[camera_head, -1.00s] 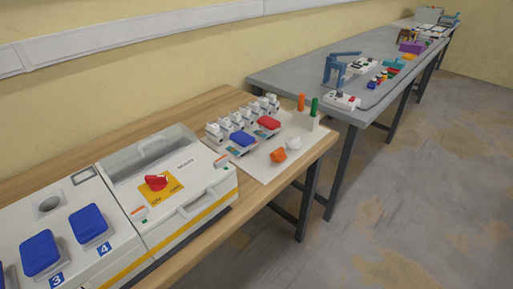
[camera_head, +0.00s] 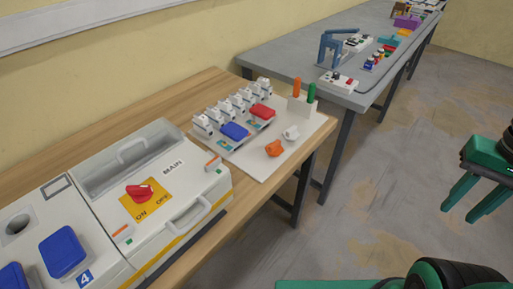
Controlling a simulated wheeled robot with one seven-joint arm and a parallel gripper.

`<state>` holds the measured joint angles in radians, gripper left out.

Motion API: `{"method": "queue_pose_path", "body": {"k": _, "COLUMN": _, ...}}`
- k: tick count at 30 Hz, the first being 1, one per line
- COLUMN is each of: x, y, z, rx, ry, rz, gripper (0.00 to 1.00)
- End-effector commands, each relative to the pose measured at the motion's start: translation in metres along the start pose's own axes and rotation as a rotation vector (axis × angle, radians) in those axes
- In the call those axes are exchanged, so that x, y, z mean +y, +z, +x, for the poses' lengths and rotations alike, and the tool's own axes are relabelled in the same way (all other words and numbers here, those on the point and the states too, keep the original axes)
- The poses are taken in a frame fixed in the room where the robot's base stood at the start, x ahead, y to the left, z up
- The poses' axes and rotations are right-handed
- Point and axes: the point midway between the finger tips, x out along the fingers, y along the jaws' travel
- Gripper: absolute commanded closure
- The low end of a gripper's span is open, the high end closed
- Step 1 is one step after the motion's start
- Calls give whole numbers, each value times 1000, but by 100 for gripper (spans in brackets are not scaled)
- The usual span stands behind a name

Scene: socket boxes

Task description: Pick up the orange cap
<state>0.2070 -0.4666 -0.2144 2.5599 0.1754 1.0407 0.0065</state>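The orange cap (camera_head: 274,148) lies on the white board (camera_head: 252,168) at the right end of the wooden table, close to the table's front edge. A white cap (camera_head: 291,132) lies just behind it to the right. My green gripper (camera_head: 464,203) is at the right edge of the head view, over the floor, well apart from the cap. Its two fingers point down-left with a gap between them and nothing visible in it. Part of my arm shows at the bottom right.
The white main box (camera_head: 150,185) with its red switch (camera_head: 139,193) fills the table's left. A socket row with blue (camera_head: 235,131) and red (camera_head: 262,111) covers stands behind the cap. Orange (camera_head: 296,87) and green (camera_head: 311,93) pegs stand upright nearby. A grey table (camera_head: 290,58) stands behind.

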Motion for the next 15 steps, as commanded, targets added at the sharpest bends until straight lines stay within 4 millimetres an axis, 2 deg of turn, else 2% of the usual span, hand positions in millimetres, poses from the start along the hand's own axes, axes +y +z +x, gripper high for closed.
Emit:
{"method": "queue_pose_path", "body": {"k": 8, "x": 0, "y": 0, "z": 0, "rx": 0, "ry": 0, "rz": 0, "gripper": 69}}
{"method": "queue_pose_path", "body": {"k": 12, "x": 0, "y": 4, "z": -6, "rx": 21, "ry": -3, "rz": -35, "gripper": 35}}
{"method": "queue_pose_path", "body": {"k": 13, "x": -4, "y": 0, "z": -7, "rx": 28, "ry": 0, "rz": -58, "gripper": 32}}
{"method": "queue_pose_path", "body": {"k": 15, "x": -21, "y": -16, "z": -9, "rx": 51, "ry": 8, "rz": -146, "gripper": 32}}
